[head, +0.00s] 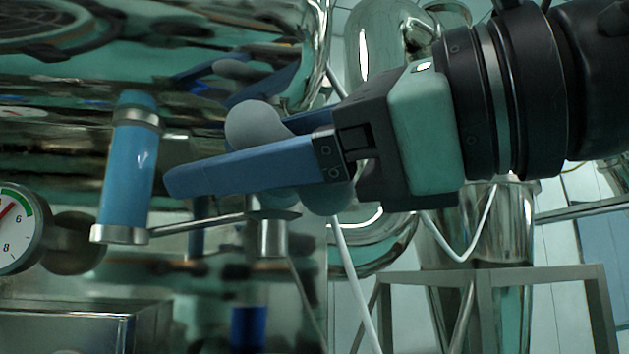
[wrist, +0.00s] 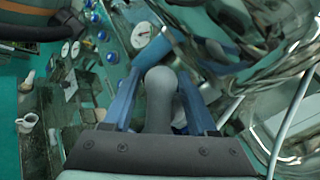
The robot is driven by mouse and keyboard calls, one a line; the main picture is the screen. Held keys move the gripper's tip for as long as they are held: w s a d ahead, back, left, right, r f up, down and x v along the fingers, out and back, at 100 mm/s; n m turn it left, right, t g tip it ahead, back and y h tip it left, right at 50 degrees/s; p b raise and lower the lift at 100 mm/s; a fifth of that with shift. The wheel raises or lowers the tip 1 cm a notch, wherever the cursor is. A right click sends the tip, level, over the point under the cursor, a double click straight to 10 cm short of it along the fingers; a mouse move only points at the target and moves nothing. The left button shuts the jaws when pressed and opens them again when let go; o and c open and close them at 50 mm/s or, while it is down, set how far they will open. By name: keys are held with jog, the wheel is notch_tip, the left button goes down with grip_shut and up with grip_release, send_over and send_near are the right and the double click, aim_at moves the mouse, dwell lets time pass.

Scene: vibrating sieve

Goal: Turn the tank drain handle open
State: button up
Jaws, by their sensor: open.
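The drain handle (head: 125,175) is a blue cylinder with metal end collars, near upright at the left of the head view. A thin metal arm runs from its lower end to a metal stem (head: 272,236). My gripper (head: 200,163) is open, with its blue fingers pointing left at the handle. The near fingertip is just right of the handle, seemingly apart from it; depth is hard to judge. A grey rounded piece (wrist: 160,95) shows between the fingers in the wrist view; I cannot tell what it belongs to. It hides much of the area ahead.
A round gauge (head: 14,228) stands left of the handle, and a metal box (head: 80,330) is below it. The shiny tank wall reflects the gripper. Shiny pipes and a white cable (head: 352,285) are below and behind my gripper. A metal frame (head: 530,275) stands lower right.

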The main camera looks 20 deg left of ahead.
jog(key=shift+a, duration=0.15)
grip_shut()
jog(key=shift+f+b, duration=0.1)
jog(key=shift+b, duration=0.25)
jog(key=shift+w+d+r+m+t+y+b, duration=0.15)
jog(key=shift+r+m+t+y+b, duration=0.2)
jog(key=shift+m+y+b, duration=0.8)
jog(key=shift+d+r+m+t+y+b, duration=0.1)
jog(key=shift+r+m+t+y+b, duration=0.35)
jog(key=shift+b, duration=1.25)
jog(key=shift+f, duration=0.15)
grip_release()
